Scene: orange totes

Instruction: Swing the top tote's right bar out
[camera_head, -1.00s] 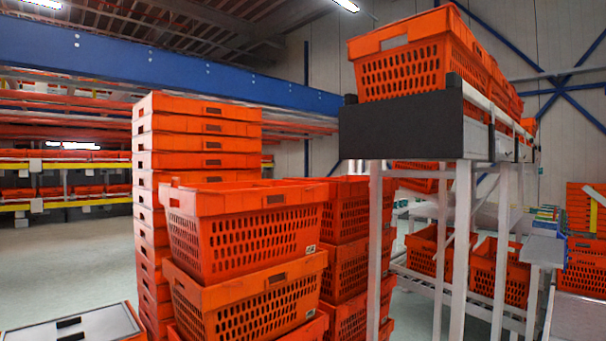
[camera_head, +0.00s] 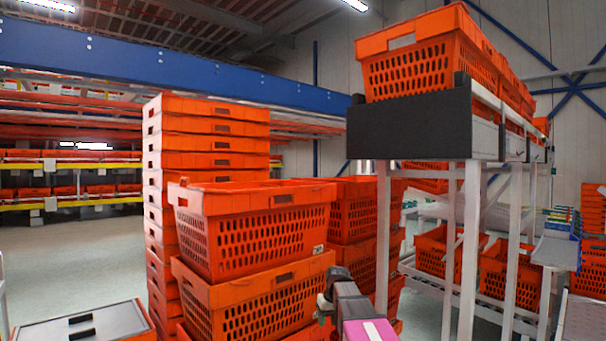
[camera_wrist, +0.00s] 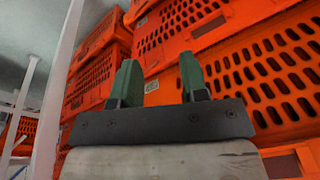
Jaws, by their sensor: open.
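The top tote (camera_head: 255,235) is an orange, slotted crate on the front stack in the head view, above another orange tote (camera_head: 265,300). Its top looks open. I cannot make out its right bar clearly. My gripper (camera_head: 326,302) is low at the right of this stack, beside the lower tote and below the top tote's rim. In the wrist view my gripper (camera_wrist: 158,72) has two green fingers spread apart with nothing between them. Orange slotted tote walls (camera_wrist: 255,75) rise close beyond the fingers; I cannot tell which tote each belongs to.
A tall stack of orange totes (camera_head: 215,132) stands behind at the left, and another stack (camera_head: 355,215) just behind at the right. A raised rack with white posts (camera_head: 470,240) and a black end panel (camera_head: 410,127) stands right.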

